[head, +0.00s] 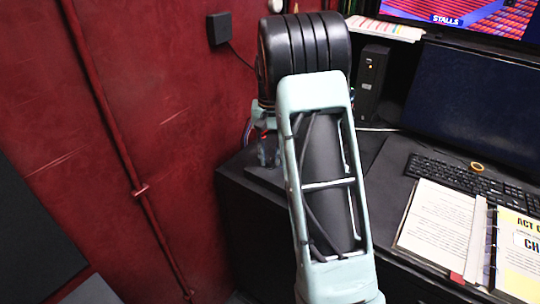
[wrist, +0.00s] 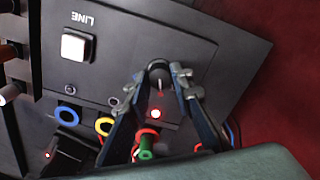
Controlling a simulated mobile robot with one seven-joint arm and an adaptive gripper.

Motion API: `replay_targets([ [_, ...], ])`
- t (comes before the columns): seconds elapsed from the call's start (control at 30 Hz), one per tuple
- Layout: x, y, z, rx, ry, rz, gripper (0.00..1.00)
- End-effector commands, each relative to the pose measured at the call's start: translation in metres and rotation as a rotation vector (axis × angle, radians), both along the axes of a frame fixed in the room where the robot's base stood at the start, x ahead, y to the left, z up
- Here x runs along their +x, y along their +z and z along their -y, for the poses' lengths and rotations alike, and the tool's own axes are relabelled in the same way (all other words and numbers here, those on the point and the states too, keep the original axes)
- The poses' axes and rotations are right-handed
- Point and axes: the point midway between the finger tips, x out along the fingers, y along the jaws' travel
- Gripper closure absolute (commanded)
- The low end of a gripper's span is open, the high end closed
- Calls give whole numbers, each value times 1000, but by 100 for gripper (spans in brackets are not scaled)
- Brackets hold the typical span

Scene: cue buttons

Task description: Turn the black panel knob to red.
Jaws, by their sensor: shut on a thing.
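The black panel knob (wrist: 158,72) sits on a dark grey panel (wrist: 120,45) in the wrist view. My gripper (wrist: 160,82) has one finger on each side of the knob and is shut on it. A small lit indicator (wrist: 156,113) with a red glow shows on the panel between the fingers, just below the knob in the picture. I cannot read the knob's pointer direction. In the head view my own arm covers the knob and the gripper.
A white square button (wrist: 75,46) labelled LINE is on the panel. Blue (wrist: 67,116), yellow (wrist: 104,126), red and green (wrist: 146,147) ringed sockets lie near the fingers. In the head view the desk holds a keyboard (head: 470,181), an open binder (head: 440,222) and monitors; a red wall (head: 140,110) stands left.

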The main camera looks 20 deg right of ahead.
Motion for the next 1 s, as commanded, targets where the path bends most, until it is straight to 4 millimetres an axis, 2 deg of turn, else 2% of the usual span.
replay_targets([
  [0.47,1,1,0,-1,-14,2,100],
  [0.5,1,1,0,-1,-13,2,75],
  [0.6,1,0,0,-1,-13,2,64],
  [0.87,0,0,0,0,-13,1,61],
  [1.0,1,7,0,0,-13,3,61],
])
